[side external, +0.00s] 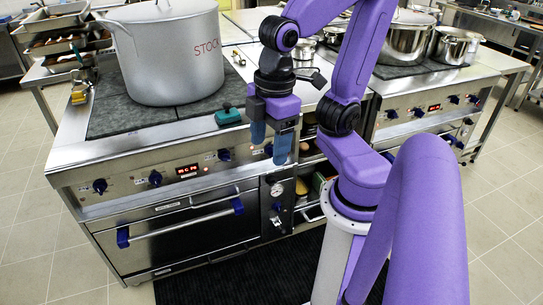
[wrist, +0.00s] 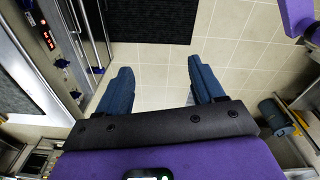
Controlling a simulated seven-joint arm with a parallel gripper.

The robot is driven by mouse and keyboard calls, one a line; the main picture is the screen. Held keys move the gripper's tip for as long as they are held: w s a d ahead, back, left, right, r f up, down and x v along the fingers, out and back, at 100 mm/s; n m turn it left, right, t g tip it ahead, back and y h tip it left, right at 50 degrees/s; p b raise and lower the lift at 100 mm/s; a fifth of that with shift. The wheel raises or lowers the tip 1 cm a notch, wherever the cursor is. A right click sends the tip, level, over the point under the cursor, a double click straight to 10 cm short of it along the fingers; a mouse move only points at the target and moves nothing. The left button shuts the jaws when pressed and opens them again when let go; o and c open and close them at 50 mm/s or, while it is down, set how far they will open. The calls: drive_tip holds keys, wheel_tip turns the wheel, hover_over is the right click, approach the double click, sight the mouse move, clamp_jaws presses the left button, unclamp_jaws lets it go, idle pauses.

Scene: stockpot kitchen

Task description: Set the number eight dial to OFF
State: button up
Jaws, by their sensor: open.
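Blue dials line the front panels of two steel cookers. The left cooker has dials at its far left (side external: 100,186), beside the display (side external: 155,178), right of the display (side external: 224,155) and by my gripper (side external: 269,150). The right cooker has two dials left of its display, including one (side external: 418,111), and two to the right, including the rightmost (side external: 473,99). The dial numbers are too small to read, so I cannot tell which is number eight. My gripper is open and empty, pointing down before the left cooker's right end. In the wrist view, a dial (wrist: 62,63) shows left of the fingers.
A large stockpot (side external: 172,55) stands on the left cooker, with a green-topped object (side external: 228,116) near its front edge. An oven handle (side external: 180,222) juts out below. Steel pots (side external: 405,40) stand on the right cooker. The floor (wrist: 240,60) below my fingers is clear.

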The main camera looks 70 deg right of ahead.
drive_tip(key=w+d+m+t+h, duration=0.1)
drive_tip(key=w+d+m+t, duration=0.3)
drive_tip(key=w, duration=0.5)
drive_tip(key=w+d+m+t, duration=0.1)
drive_tip(key=w+d+m, duration=0.35)
drive_tip(key=w, duration=0.45)
drive_tip(key=w+d+m+t+h, duration=0.1)
drive_tip(key=w+d+m+t, duration=0.15)
drive_tip(key=d, duration=0.65)
drive_tip(key=w+d+m+t+h, duration=0.1)
drive_tip(key=w+d+m+h, duration=0.15)
drive_tip(key=d, duration=0.65)
drive_tip(key=s+d+m+t, duration=0.2)
drive_tip(key=s+d+m, duration=0.4)
drive_tip(key=d, duration=0.7)
drive_tip(key=s+d+m+t+h, duration=0.2)
drive_tip(key=s+m, duration=0.4)
drive_tip(key=s, duration=0.9)
wheel_tip(320, 180, down, 38)
drive_tip(key=x, duration=1.7)
drive_tip(key=shift+w+a+r, duration=0.1)
drive_tip(key=shift+w+a, duration=0.1)
drive_tip(key=shift+w, duration=0.1)
